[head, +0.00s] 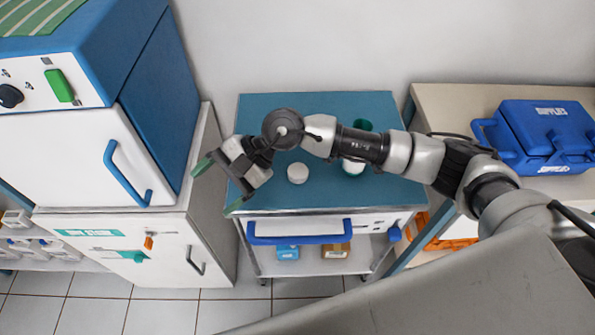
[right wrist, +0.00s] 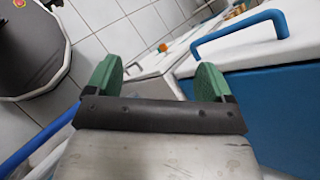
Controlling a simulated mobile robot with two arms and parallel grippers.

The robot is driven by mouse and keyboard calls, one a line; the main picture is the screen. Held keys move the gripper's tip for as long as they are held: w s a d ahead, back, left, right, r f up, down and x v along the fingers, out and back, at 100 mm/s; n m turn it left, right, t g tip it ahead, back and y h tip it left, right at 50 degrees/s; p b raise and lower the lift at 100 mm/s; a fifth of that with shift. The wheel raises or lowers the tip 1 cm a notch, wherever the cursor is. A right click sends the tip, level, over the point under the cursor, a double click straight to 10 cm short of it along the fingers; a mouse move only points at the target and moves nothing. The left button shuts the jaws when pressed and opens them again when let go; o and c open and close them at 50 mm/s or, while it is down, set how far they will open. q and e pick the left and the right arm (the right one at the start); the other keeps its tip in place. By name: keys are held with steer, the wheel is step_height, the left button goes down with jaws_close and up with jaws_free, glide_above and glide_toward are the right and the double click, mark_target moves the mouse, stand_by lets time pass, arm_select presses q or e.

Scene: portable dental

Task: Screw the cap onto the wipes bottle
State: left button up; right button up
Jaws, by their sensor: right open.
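My right gripper (head: 217,186) is open and empty, with its green fingertips spread beyond the left edge of the blue-green cart top. It also shows open in the right wrist view (right wrist: 157,80), with nothing between the fingers. A round white piece (head: 298,173) stands on the cart top, right of the gripper and apart from it. Another white item (head: 353,168) is on the cart, partly hidden by my right arm. I cannot tell for sure which of these is the wipes bottle and which is the cap. My left gripper is not in view.
A dark green item (head: 362,125) stands behind my arm on the cart top (head: 260,112). A white and blue cabinet (head: 85,150) rises close left of the gripper. A blue supplies case (head: 545,135) sits on a counter at right. The cart's back left is clear.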

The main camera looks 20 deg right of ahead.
steer(key=w+d+f+n+h, duration=0.35)
steer(key=d+h, duration=0.25)
steer(key=d, duration=0.2)
steer(key=n+t+h, duration=0.2)
steer(key=n+h, duration=0.1)
steer(key=h, duration=0.2)
glide_above(298, 173)
steer(key=shift+r, duration=0.45)
steer(key=shift+f, duration=2.85)
steer(key=shift+m, duration=0.25)
